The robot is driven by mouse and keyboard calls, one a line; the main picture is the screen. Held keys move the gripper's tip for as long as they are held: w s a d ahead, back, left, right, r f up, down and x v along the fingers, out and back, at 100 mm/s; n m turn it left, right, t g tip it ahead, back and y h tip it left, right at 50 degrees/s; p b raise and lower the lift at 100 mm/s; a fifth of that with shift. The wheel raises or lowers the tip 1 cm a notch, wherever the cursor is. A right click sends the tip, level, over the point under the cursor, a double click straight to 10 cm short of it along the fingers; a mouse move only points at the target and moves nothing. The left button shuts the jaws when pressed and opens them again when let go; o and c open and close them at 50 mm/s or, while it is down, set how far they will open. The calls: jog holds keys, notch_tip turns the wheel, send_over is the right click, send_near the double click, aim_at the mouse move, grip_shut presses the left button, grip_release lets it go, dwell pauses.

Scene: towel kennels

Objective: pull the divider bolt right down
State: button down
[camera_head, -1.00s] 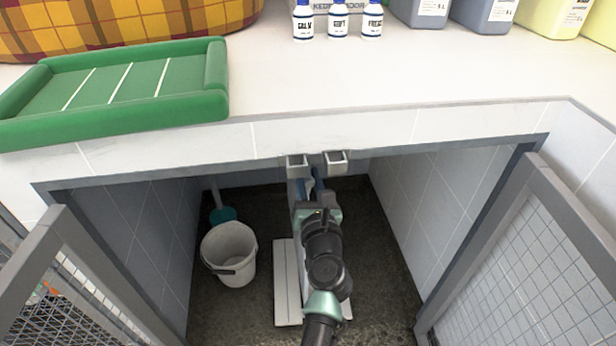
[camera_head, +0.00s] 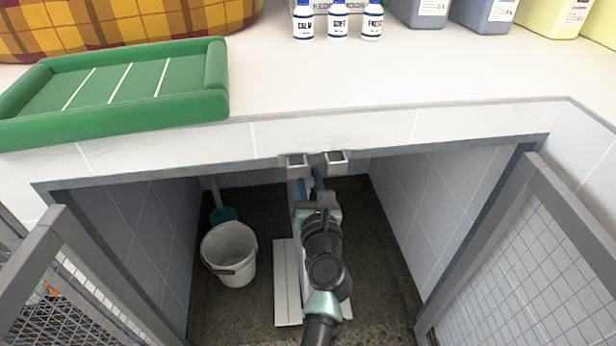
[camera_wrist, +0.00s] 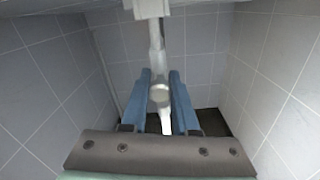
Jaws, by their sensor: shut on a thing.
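The divider bolt (camera_wrist: 156,42) is a pale rod that hangs from a white bracket (camera_wrist: 150,9) at the top of the wrist view. Lower on it is a rounded part, which sits between my blue fingers. My gripper (camera_wrist: 160,76) is shut on the bolt, one finger on each side. In the head view my gripper (camera_head: 305,186) is under the counter's front edge, just below two small square metal brackets (camera_head: 297,163). My own arm hides most of the bolt there.
A white bucket (camera_head: 229,252) stands on the dark floor to the left, with a teal-ended tool behind it. Open mesh doors (camera_head: 75,285) flank the kennel on both sides. A green bed (camera_head: 120,88) and bottles (camera_head: 337,20) stand on the counter above. Floor to the right is clear.

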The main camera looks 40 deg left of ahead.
jog(key=shift+f, duration=0.1)
notch_tip(320, 180, down, 4)
jog(key=b, duration=0.3)
jog(key=shift+r, duration=0.2)
jog(key=c, duration=0.7)
grip_release()
jog(key=shift+r, duration=0.1)
jog(key=p+v, duration=0.3)
jog(key=v, duration=1)
